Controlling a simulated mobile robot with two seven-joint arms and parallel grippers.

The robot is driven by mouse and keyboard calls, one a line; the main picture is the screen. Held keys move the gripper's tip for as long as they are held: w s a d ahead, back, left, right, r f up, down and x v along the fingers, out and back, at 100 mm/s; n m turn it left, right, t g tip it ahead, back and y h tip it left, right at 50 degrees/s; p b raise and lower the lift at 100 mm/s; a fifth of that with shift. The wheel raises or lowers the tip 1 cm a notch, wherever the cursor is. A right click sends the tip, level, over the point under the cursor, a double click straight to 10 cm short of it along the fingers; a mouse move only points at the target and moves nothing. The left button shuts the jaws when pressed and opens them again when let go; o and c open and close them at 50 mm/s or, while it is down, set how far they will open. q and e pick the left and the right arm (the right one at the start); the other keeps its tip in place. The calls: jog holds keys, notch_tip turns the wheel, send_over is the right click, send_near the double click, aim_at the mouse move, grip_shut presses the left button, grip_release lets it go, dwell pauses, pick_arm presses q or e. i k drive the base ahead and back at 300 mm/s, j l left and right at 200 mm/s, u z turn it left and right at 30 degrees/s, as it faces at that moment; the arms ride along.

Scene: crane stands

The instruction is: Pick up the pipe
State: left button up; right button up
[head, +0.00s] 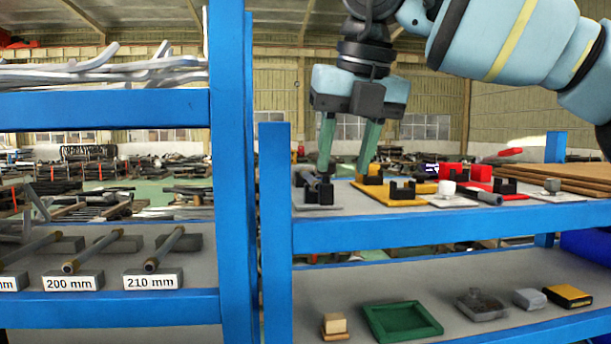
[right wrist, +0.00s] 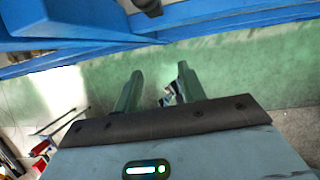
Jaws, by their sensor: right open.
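My right gripper (head: 346,168) hangs open, fingers down, over the left end of the right rack's upper shelf. Beside its left fingertip, a short dark pipe-like piece (head: 311,182) sits at a dark holder (head: 322,196); I cannot tell if they touch. In the right wrist view the open fingers (right wrist: 159,72) have no clear object held between them, and a dark rounded end (right wrist: 148,6) shows at the top edge. Another dark pipe (head: 484,195) lies on the same shelf further right. Several pipes, such as one at the 210 mm label (head: 164,248), rest on the left rack. My left gripper is out of view.
Black holders on a yellow plate (head: 393,198) and a red box (head: 452,173) stand to the right of the gripper. A blue post (head: 275,220) rises just left. The lower shelf holds a green tray (head: 403,336) and small blocks.

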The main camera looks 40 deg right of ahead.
aim_at(304, 173)
jog(key=i+l, duration=0.65)
jog(key=i, duration=0.15)
